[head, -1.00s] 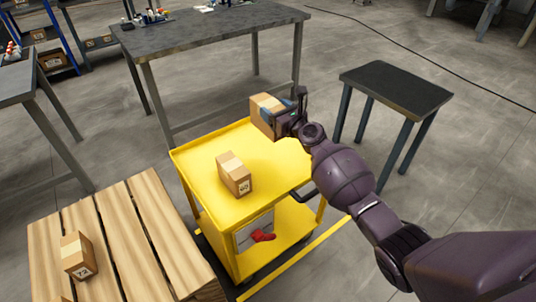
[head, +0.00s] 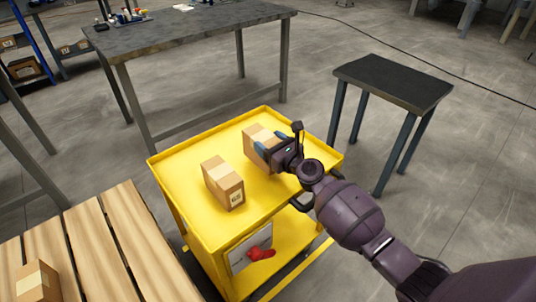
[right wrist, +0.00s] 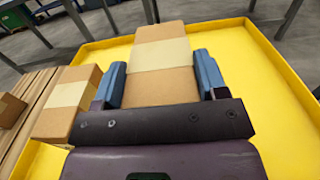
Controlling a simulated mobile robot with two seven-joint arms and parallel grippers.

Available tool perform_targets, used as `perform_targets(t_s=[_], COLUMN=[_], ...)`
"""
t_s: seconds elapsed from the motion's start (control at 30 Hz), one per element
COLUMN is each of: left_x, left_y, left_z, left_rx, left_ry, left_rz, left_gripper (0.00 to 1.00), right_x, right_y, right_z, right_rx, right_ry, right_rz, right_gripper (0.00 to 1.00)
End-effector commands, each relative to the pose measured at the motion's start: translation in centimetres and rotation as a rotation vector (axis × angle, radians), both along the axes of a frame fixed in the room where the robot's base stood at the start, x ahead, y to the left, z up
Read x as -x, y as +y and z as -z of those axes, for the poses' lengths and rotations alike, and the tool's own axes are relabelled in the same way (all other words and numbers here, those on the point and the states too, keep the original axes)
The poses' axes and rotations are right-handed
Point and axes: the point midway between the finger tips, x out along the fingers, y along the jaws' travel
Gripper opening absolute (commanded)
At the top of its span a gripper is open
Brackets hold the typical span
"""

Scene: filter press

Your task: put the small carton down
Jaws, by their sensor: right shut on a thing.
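The small carton (head: 260,144) is a brown box with a pale tape strip, at the back right part of the yellow cart's top (head: 187,163). My right gripper (head: 281,150) is shut on it from the right. In the right wrist view the blue fingers of the gripper (right wrist: 163,80) lie along both sides of the carton (right wrist: 160,50). The carton is upright and low over the cart top; I cannot tell whether its underside touches. A second carton (head: 222,183) with a printed label stands on the cart to its left. My left gripper is not in view.
A wooden pallet (head: 99,246) with another carton (head: 37,282) is at the lower left. A dark stool-like table (head: 393,82) stands right of the cart. A grey workbench (head: 193,37) stands behind. The cart's front right top is clear.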

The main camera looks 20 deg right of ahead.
Motion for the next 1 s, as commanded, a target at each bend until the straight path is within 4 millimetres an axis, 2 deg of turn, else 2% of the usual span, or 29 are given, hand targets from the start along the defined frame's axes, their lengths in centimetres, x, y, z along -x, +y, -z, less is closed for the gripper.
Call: perform_targets(t_s=[0.2, 0.3, 0.53, 0.87, 0.9, 1.0], left_x=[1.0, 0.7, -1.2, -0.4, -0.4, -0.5], left_y=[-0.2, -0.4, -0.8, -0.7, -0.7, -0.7], left_z=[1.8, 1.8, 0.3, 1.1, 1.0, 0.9], left_rx=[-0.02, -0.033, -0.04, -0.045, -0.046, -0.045], left_ry=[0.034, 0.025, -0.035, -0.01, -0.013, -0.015], left_rz=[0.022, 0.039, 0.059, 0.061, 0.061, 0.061], left_gripper=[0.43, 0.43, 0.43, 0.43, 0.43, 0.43], right_x=[0.1, 0.2, 0.0, 0.0, 0.0, 0.0], right_y=[0.0, 0.0, 0.0, 0.0, 0.0, 0.0], right_z=[3.1, 4.4, 3.9, 4.5, 4.5, 4.4], right_rx=[0.001, 0.0, 0.0, -0.001, 0.001, 0.0], right_ry=[0.01, 0.013, -0.001, 0.001, 0.002, 0.001], right_rz=[-0.001, -0.001, 0.0, -0.001, -0.001, -0.001], right_gripper=[0.27, 0.27, 0.27, 0.27, 0.72, 0.87])
